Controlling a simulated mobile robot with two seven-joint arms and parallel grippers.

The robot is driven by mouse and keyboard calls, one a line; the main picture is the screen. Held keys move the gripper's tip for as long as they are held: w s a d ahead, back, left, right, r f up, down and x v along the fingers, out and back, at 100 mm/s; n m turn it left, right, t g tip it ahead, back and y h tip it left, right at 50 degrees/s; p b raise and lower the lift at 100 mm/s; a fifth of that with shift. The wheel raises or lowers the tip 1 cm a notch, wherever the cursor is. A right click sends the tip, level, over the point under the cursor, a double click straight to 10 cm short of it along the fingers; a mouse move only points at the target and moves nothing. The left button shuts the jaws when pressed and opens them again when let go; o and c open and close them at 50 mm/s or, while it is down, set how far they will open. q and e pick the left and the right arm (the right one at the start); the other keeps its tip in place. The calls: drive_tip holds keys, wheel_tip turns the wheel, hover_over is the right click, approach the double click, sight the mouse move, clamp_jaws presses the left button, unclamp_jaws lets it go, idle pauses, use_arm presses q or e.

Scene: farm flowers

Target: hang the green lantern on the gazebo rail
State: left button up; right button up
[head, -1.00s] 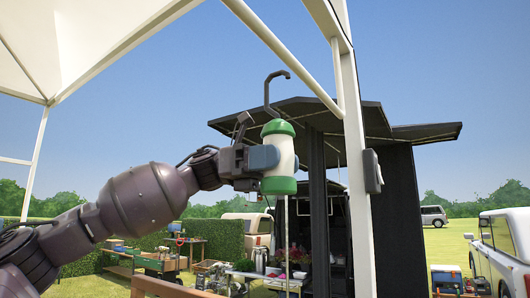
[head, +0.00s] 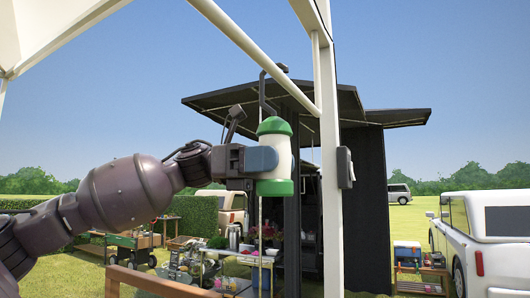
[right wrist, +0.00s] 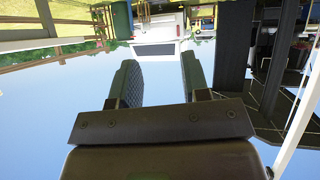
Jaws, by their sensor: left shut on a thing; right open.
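The green lantern (head: 274,155) has a green cap and base, a white body and a dark hook (head: 264,92) on top. My left gripper (head: 262,160) is shut on the lantern's body and holds it upright in the air. The gazebo rail (head: 255,55) is a white bar slanting down to the right towards a white post. In the head view the hook's curved top overlaps the rail's lower edge. I cannot tell whether they touch. My right gripper (right wrist: 157,82) is open and empty in the right wrist view, with sky between its fingers.
The white post (head: 328,180) stands just right of the lantern, with a small box (head: 345,167) on it. A black stall (head: 365,200) is behind. A wooden railing (head: 155,282) runs low in front. A white vehicle (head: 490,235) is at right.

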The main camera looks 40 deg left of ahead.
sight(292, 184)
use_arm(q)
drive_tip(key=shift+w+d+f, duration=0.2)
drive_tip(key=shift+d+f, duration=0.6)
drive_tip(key=shift+d, duration=0.05)
drive_tip(key=shift+w+d+f, duration=0.2)
drive_tip(key=shift+d+f, duration=0.55)
drive_tip(key=shift+d, duration=0.05)
use_arm(e)
drive_tip(key=shift+s, duration=0.1)
drive_tip(key=shift+s+d+f, duration=0.1)
drive_tip(key=shift+s+f, duration=0.3)
drive_tip(key=shift+s, duration=0.05)
use_arm(q)
drive_tip(key=shift+f+b, duration=0.2)
drive_tip(key=shift+b, duration=0.2)
use_arm(e)
drive_tip(key=shift+w, duration=0.5)
drive_tip(key=shift+s+f, duration=0.1)
drive_tip(key=shift+s, duration=0.05)
use_arm(q)
drive_tip(key=shift+f, duration=0.1)
use_arm(e)
drive_tip(key=shift+s+f, duration=0.35)
drive_tip(key=shift+f, duration=0.05)
